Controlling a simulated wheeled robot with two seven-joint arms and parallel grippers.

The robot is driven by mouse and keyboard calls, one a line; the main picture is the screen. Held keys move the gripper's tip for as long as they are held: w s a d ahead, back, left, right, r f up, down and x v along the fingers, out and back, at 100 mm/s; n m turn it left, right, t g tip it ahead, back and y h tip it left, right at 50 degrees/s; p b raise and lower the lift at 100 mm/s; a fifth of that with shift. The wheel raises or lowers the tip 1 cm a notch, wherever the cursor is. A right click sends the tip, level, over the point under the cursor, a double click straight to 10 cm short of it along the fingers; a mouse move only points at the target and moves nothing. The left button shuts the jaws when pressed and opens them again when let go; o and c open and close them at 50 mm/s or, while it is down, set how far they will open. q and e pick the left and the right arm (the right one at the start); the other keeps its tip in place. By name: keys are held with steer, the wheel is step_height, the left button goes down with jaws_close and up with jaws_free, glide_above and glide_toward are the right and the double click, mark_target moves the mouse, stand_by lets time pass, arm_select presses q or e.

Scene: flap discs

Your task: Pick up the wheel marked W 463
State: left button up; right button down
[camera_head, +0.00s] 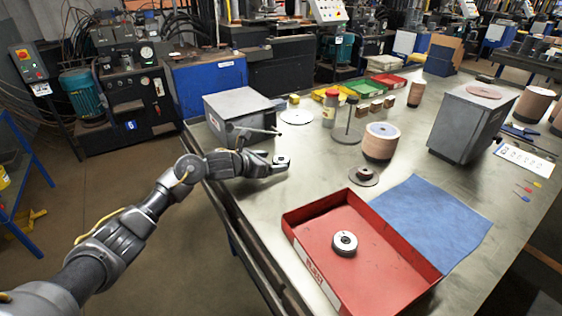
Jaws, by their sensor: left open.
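A grey wheel with a dark hub (344,243) lies flat in the red tray (394,290). Another small dark wheel (364,174) lies on a round plate on the table, beyond the tray. No marking can be read at this size, so I cannot tell which wheel is W 463. My left gripper (281,162) is open over the left side of the table, left of the plate and beyond the tray, apart from both wheels. A small pale round shape shows at its fingertips; I cannot tell whether it is a separate thing. My right gripper is out of view.
A blue cloth (432,222) lies right of the tray. A stack of brown discs (380,142), a spindle stand (347,125) and a grey box (240,112) stand further back. Another grey box (470,125) stands right. Bare tabletop lies between my left gripper and the tray.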

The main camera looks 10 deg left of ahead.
mark_target(279, 160)
arm_select(q)
steer(key=x, duration=0.3)
steer(key=shift+w, duration=0.1)
steer(key=c, duration=1.1)
